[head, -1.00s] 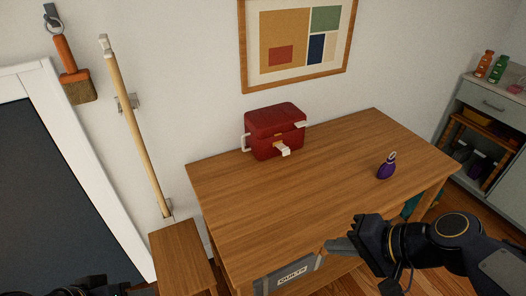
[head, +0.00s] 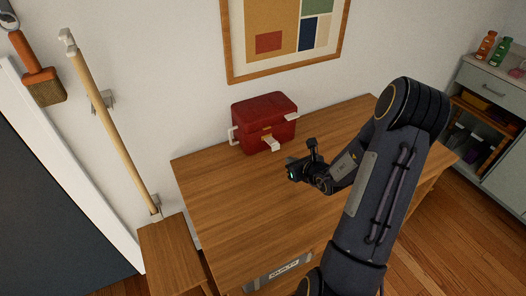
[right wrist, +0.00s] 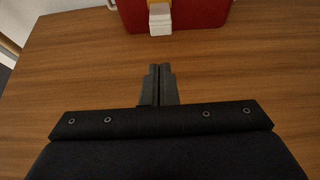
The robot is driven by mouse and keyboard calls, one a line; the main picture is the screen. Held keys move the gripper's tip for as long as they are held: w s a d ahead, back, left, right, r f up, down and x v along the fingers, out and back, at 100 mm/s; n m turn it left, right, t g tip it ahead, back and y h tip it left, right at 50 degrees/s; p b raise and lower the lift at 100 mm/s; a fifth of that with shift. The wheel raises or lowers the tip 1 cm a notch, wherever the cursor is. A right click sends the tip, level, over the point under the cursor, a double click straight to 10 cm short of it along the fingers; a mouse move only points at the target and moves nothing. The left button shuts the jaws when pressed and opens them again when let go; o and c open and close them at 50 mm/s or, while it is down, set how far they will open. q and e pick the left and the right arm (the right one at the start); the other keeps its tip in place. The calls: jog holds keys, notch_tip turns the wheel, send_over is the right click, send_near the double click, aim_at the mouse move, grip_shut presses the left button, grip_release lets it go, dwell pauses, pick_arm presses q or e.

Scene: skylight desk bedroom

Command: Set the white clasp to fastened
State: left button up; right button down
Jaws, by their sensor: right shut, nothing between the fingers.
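A red box (head: 264,118) with a lid stands at the back of the wooden desk, against the wall. The white clasp (head: 270,144) hangs on its front face and sticks outward, away from the box. In the right wrist view the clasp (right wrist: 160,19) is at the top, straight ahead of the fingers. My right gripper (head: 290,168) is over the desk in front of the box, apart from the clasp. In the right wrist view its fingers (right wrist: 161,70) are together and empty. My left gripper is not in view.
The wooden desk (head: 225,190) is clear around the box. White handles (head: 232,135) sit on the box's sides. A framed picture (head: 285,40) hangs above. A wooden pole (head: 110,125) stands on the wall at left. A grey cabinet (head: 490,85) is at right.

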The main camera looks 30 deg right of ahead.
aim_at(272, 143)
dwell(0.3)
